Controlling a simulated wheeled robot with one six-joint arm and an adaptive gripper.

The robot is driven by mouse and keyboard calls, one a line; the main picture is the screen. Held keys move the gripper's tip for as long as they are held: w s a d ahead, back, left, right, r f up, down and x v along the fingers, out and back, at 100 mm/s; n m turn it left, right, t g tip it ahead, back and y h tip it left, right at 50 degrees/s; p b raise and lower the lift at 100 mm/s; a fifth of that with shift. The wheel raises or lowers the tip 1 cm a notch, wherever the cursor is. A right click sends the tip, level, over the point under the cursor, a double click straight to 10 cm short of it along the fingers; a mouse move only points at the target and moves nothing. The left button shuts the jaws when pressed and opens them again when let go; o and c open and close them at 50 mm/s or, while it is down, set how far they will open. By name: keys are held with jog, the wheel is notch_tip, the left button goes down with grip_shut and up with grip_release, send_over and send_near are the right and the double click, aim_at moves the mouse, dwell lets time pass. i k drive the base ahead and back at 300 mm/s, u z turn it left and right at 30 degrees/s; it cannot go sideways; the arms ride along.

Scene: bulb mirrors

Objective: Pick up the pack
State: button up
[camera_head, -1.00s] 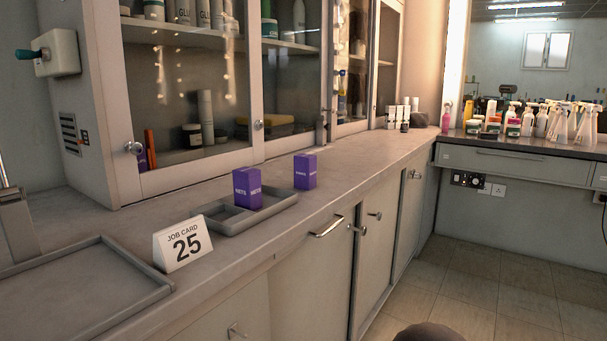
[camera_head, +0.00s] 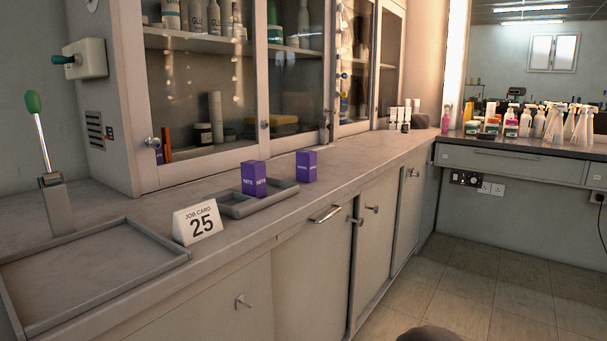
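Two purple packs with pale lettering stand upright at the middle of the counter. One pack (camera_head: 254,179) stands in a small grey divided tray (camera_head: 233,210). The other pack (camera_head: 306,166) stands to its right, at or just beyond the tray's right end; I cannot tell whether it touches the tray. My gripper is not in view, so I cannot see whether it is open or shut.
A job card reading 25 (camera_head: 197,222) stands left of the small tray. A large empty tray (camera_head: 95,285) and a green-knobbed lever (camera_head: 45,150) are at left. Glass-fronted cabinets (camera_head: 205,90) rise behind. The counter (camera_head: 375,149) right of the packs is mostly clear.

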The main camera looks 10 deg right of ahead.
aim_at(306, 161)
jog(key=u, duration=1)
jog(key=k, duration=0.1)
jog(key=z, duration=1.9)
jog(key=i, duration=0.55)
jog(key=u, duration=0.2)
